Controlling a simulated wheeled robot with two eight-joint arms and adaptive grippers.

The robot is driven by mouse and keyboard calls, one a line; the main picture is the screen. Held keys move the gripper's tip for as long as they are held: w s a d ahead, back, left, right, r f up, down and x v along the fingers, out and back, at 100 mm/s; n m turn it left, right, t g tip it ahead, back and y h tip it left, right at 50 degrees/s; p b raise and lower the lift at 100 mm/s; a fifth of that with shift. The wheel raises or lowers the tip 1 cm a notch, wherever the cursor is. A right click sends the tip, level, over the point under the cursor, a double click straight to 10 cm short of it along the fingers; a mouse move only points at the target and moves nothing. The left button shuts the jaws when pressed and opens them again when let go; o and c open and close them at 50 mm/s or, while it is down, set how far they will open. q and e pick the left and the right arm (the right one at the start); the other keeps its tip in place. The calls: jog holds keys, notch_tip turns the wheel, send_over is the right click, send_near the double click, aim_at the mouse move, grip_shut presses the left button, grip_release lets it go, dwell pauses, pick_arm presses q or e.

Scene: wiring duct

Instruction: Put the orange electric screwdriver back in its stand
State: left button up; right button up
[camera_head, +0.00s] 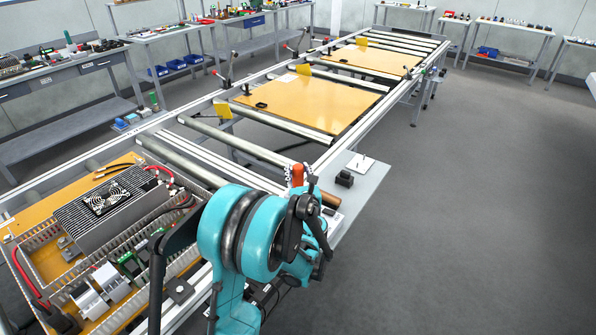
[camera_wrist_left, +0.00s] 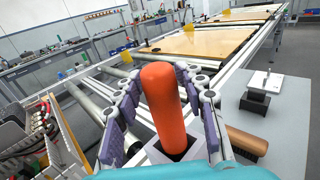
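The orange electric screwdriver (camera_wrist_left: 166,105) shows as a thick upright handle with a rounded top, in the middle of the left wrist view; its top also shows in the head view (camera_head: 297,174). In the head view the left gripper (camera_head: 300,182) is partly hidden behind my teal wrist. My right gripper is not in view.
A black block (camera_head: 344,180) and a white plate with an upright pin (camera_head: 361,163) stand on the grey side shelf (camera_head: 366,185). A brown-handled brush (camera_wrist_left: 246,142) lies near the holder. A panel with wiring ducts (camera_head: 130,160) lies left on the line. The floor at right is clear.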

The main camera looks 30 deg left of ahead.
pick_arm(q)
jog(key=shift+o, duration=0.3)
jog(key=v, duration=1.2)
dwell(0.5)
jog(key=d+r+m+t+h, duration=0.2)
jog(key=d+r+m+h, duration=0.5)
jog(key=m, duration=0.5)
jog(key=d+r+m+t+h, duration=0.2)
jog(key=d+m+h, duration=0.3)
jog(key=d+m, duration=0.5)
jog(key=s+d+f+m+g+h, duration=0.2)
jog(key=s+f+m+g, duration=0.6)
jog(key=m, duration=0.7)
jog(key=s+a+f+m+g+y, duration=0.1)
jog(key=s+a+f+m, duration=0.1)
jog(key=s, duration=0.4)
jog(key=s+a+f+m+g+y, duration=0.1)
jog(key=s+a+f+m, duration=0.2)
jog(key=s+m, duration=0.2)
jog(key=shift+s+a+g, duration=0.15)
jog(key=shift+s+g, duration=0.2)
jog(key=shift+g, duration=0.05)
